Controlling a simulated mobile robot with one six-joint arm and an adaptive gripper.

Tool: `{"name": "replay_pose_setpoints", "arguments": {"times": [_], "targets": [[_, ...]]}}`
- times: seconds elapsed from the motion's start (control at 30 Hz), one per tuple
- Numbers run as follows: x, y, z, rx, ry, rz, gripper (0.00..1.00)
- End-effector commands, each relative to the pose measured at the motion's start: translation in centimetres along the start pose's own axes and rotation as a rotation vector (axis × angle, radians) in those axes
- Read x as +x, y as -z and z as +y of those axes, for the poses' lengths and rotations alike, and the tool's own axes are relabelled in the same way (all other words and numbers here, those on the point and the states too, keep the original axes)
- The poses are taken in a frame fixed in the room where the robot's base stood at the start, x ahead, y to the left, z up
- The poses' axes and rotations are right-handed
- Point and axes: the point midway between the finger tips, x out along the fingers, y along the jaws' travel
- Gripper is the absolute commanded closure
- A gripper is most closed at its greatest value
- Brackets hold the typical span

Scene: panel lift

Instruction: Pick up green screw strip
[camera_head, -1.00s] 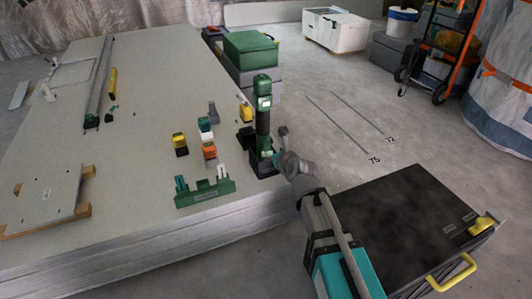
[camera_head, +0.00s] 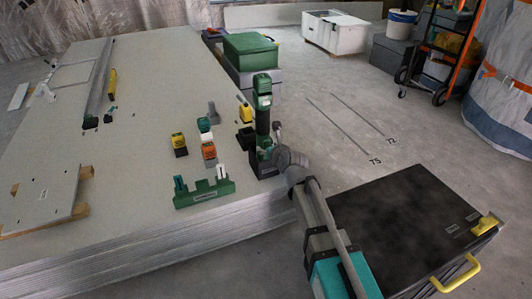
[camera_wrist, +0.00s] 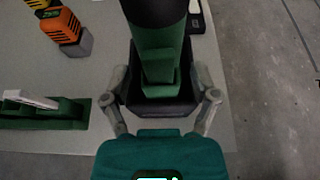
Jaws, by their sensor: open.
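A dark green rack (camera_head: 205,194) stands near the front edge of the panel stack. A teal-green strip (camera_head: 179,183) stands upright at its left end, and a white strip (camera_head: 222,172) at its right end. The rack also shows at the left of the wrist view (camera_wrist: 68,112). My gripper (camera_wrist: 161,78) is open, to the right of the rack. Its fingers are spread on either side of the lower part of a green and black screw tool (camera_head: 263,105), which stands upright in a black holder (camera_wrist: 178,109). I cannot tell whether the fingers touch it.
Several small blocks, including a yellow one (camera_head: 179,141) and an orange one (camera_head: 209,152), stand behind the rack. A small panel on wooden supports (camera_head: 45,200) lies at the left. The panel top (camera_head: 120,185) between it and the rack is clear.

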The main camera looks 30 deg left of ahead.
Motion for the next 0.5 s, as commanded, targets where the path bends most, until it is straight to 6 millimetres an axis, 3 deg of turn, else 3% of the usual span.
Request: {"name": "replay_pose_setpoints", "arguments": {"times": [0.27,0.5], "targets": [[-0.02,0.01,-0.03,0.0,0.0,0.0,0.23],[-0.02,0.01,-0.04,0.0,0.0,0.0,0.64]]}}
